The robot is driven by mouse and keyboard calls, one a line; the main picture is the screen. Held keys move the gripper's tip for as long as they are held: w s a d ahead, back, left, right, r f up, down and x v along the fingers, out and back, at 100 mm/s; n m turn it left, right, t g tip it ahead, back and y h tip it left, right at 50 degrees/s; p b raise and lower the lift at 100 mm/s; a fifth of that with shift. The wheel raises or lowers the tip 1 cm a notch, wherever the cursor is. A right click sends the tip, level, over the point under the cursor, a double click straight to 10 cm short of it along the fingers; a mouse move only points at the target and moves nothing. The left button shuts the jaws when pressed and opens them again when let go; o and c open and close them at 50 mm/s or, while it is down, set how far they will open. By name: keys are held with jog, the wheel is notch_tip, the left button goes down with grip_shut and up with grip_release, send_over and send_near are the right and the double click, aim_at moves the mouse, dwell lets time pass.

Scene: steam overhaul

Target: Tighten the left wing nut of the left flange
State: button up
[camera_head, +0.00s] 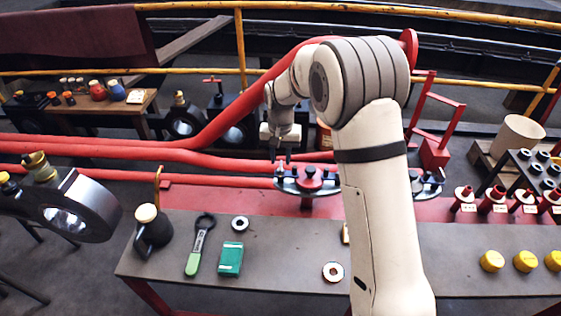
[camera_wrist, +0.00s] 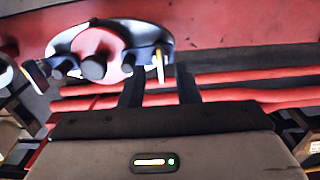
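The left flange (camera_head: 309,181) is a steel disc with a red centre, in front of the red pipes; in the wrist view it fills the upper left (camera_wrist: 100,45). My gripper (camera_head: 281,163) is at the flange's left end in the head view. In the wrist view my gripper (camera_wrist: 160,80) is open, with two dark fingers apart. A thin pale upright stud (camera_wrist: 160,66) at the flange edge shows in line with the gap between them. No grip on it shows. The left wing nut's wings are too small and blurred to make out.
The right flange (camera_head: 428,184) stands just right of my arm. The grey bench (camera_head: 285,275) below holds a green-handled wrench (camera_head: 199,246), a green box (camera_head: 230,259) and an oil can (camera_head: 151,230). Red pipes (camera_head: 120,150) run behind.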

aim_at(281, 166)
jog(key=shift+r, duration=2.4)
jog(key=s+d+r+p, duration=0.4)
jog(key=s+d+r, duration=0.15)
jog(key=r, duration=0.35)
jog(key=s+d+r+t+p, duration=0.1)
jog(key=s+d+r, duration=0.3)
jog(key=s, duration=0.4)
jog(key=s+d+r+p, duration=0.3)
jog(key=s+d+p, duration=0.1)
jog(key=s, duration=0.4)
jog(key=s+d+r+t+p, duration=0.1)
jog(key=s+d+r+p, duration=0.1)
jog(key=s+d+r, duration=0.2)
jog(key=s+d, duration=0.2)
jog(key=s, duration=0.1)
jog(key=shift+s+r+t, duration=0.3)
jog(key=shift+s+r, duration=0.05)
jog(key=shift+s, duration=0.05)
